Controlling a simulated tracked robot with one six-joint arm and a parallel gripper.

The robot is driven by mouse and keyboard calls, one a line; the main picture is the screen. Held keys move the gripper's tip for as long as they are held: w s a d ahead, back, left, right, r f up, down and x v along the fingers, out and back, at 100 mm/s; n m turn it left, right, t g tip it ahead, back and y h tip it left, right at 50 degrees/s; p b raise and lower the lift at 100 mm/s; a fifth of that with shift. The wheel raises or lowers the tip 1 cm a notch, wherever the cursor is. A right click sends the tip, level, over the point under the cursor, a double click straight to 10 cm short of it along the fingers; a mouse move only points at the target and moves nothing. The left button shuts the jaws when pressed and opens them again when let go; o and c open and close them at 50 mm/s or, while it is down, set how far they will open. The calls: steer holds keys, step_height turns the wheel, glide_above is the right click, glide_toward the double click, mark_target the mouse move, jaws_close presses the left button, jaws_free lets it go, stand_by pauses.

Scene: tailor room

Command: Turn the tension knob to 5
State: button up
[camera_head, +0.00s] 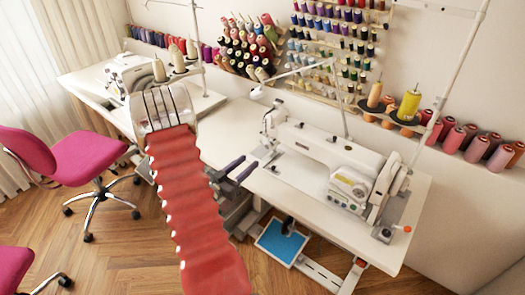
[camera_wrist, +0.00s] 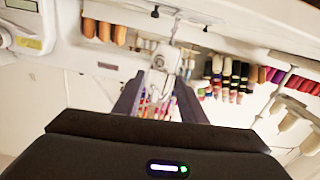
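The white sewing machine (camera_head: 325,150) stands on the white table on the right in the head view. Its needle-end head (camera_head: 272,120) is at the left end of the machine, and it also shows between my fingers in the wrist view (camera_wrist: 160,77). The tension knob and its numbers are too small to make out in either view. My gripper (camera_head: 248,163) is in front of and a little below this head in the head view. In the wrist view, the two dark fingers of my gripper (camera_wrist: 160,82) are apart with nothing held between them.
A second sewing machine (camera_head: 125,75) stands on the table at the back left. Thread cones (camera_head: 410,104) and spool racks (camera_head: 330,45) line the wall. Pink chairs (camera_head: 75,155) stand on the left. A blue-topped pedal (camera_head: 282,242) is under the table.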

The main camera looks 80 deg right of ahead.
mark_target(266, 147)
steer(key=x, duration=1)
steer(key=shift+d, duration=0.1)
steer(key=shift+c, duration=0.2)
jaws_close()
